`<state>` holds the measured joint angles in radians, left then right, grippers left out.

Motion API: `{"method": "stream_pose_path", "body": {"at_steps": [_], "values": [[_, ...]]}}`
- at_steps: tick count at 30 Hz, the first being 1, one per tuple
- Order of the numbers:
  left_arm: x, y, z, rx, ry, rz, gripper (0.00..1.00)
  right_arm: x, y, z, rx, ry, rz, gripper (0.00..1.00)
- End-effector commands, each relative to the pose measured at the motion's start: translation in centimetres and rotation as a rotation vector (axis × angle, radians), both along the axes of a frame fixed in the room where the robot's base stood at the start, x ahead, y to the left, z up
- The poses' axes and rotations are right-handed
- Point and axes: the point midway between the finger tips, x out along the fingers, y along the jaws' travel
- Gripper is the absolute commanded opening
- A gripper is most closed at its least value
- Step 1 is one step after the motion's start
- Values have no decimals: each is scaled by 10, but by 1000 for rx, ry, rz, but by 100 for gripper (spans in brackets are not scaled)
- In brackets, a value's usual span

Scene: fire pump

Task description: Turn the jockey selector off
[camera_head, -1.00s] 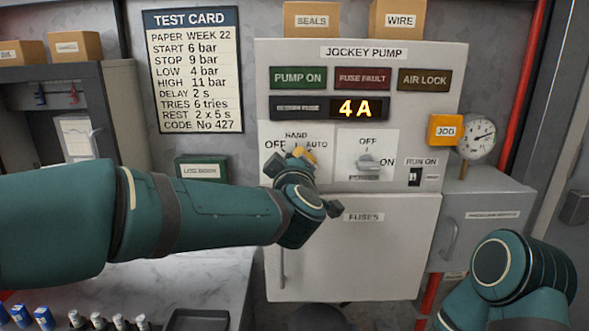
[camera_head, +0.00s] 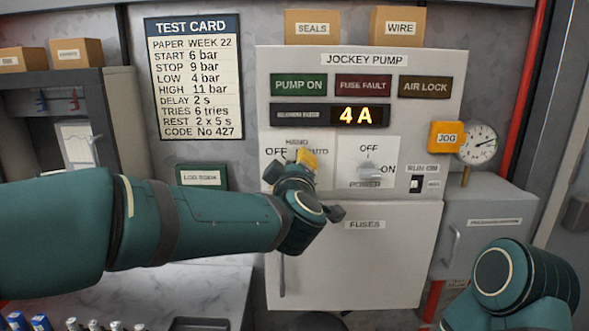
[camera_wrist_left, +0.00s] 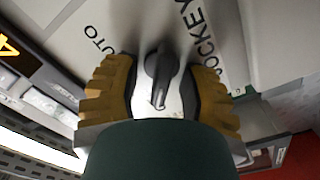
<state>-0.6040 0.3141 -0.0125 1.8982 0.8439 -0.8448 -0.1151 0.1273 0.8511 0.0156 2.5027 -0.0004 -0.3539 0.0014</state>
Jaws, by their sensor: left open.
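The jockey selector is a dark grey knob on the white panel, seen in the left wrist view (camera_wrist_left: 159,78). The print "JOCKEY" and part of "AUTO" show near it. In the head view its plate (camera_head: 272,172) has the marks HAND, OFF and AUTO, and my gripper hides the knob. My left gripper (camera_head: 304,160) is at the selector, open, with its yellow-padded fingers on either side of the knob in the left wrist view (camera_wrist_left: 160,70). I cannot tell whether the pads touch the knob, or which mark it points at. My right gripper is out of view.
A power switch (camera_head: 369,172) with OFF and ON marks is close right of the selector. Further right are a run-on switch (camera_head: 416,184), a yellow JOG box (camera_head: 446,137) and a gauge (camera_head: 478,142). The fuses door (camera_head: 365,260) is below. The display (camera_head: 357,116) reads 4A.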

Motion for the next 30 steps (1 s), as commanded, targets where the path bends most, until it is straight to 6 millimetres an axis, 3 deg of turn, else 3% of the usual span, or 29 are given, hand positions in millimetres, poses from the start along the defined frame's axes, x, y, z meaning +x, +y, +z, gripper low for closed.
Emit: {"method": "stream_pose_path", "body": {"at_steps": [5, 19, 24, 30], "values": [[-14, -1, 0, 0, 0, -3, 42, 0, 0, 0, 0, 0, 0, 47], [-101, 0, 0, -1, -2, -1, 42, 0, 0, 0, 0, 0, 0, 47], [-116, 0, 0, -1, -1, -1, 42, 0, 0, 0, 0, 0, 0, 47], [-119, 0, 0, -1, -1, 1, 42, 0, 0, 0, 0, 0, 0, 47]]}}
